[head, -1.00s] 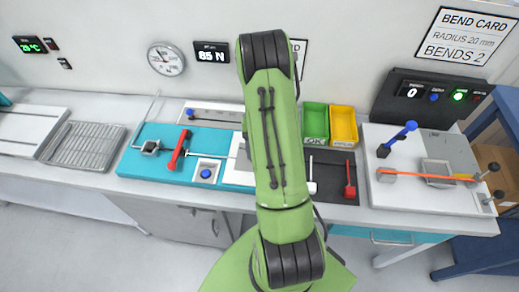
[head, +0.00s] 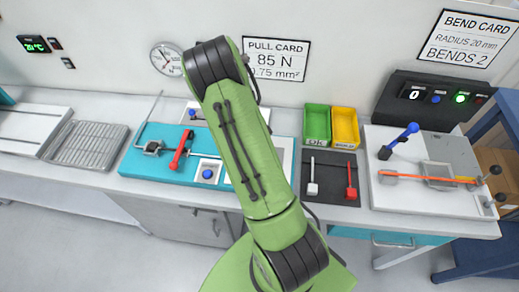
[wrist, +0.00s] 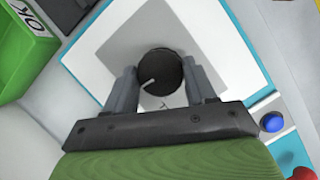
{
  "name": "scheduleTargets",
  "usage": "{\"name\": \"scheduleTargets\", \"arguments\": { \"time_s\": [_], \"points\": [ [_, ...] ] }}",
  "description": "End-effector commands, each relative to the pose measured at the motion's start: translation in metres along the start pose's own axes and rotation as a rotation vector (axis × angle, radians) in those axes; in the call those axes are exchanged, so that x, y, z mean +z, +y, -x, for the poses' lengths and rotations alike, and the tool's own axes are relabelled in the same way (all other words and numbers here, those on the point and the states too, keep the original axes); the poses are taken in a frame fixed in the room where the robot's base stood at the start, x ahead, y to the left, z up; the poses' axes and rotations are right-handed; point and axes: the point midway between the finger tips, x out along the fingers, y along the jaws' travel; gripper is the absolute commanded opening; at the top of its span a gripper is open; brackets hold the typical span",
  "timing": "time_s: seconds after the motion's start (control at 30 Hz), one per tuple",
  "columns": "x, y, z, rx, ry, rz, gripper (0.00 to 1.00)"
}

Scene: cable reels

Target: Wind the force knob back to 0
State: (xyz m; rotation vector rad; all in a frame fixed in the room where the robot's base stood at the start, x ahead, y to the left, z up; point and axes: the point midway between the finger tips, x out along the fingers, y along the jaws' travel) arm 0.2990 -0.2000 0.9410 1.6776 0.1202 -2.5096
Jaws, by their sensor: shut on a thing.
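The force knob (wrist: 160,66) is a round black knob with a white pointer line, on a grey plate (wrist: 120,47) with a white surround in the wrist view. The pointer runs from near the knob's middle toward its lower left. A small dark mark sits on the plate just below the knob. My gripper (wrist: 162,82) is shut on the knob, one finger at each side. In the head view my green arm hides the knob and the gripper. The pull card (head: 276,60) on the wall reads 85 N and 0.75 mm².
A blue button (wrist: 272,122) is right of my gripper in the wrist view; the green OK bin (wrist: 22,50) is upper left. The head view shows a red lever (head: 181,149) on the teal board, a yellow bin (head: 345,127) and a bending station (head: 463,202) at right.

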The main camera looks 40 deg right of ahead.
Motion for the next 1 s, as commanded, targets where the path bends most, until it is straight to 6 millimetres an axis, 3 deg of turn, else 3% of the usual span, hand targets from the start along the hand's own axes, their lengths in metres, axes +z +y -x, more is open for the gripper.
{"name": "scheduleTargets", "arguments": {
  "time_s": [0.3,0.83,0.87,1.0],
  "points": [
    [-0.0003,-0.0013,0.0000,0.043,0.001,0.109,0.25],
    [-0.0004,-0.0017,-0.0006,0.050,0.001,0.130,0.25],
    [-0.0004,-0.0018,-0.0006,0.050,0.001,0.130,0.58],
    [-0.0002,-0.0016,-0.0005,0.050,0.000,0.129,0.80]
  ]
}}
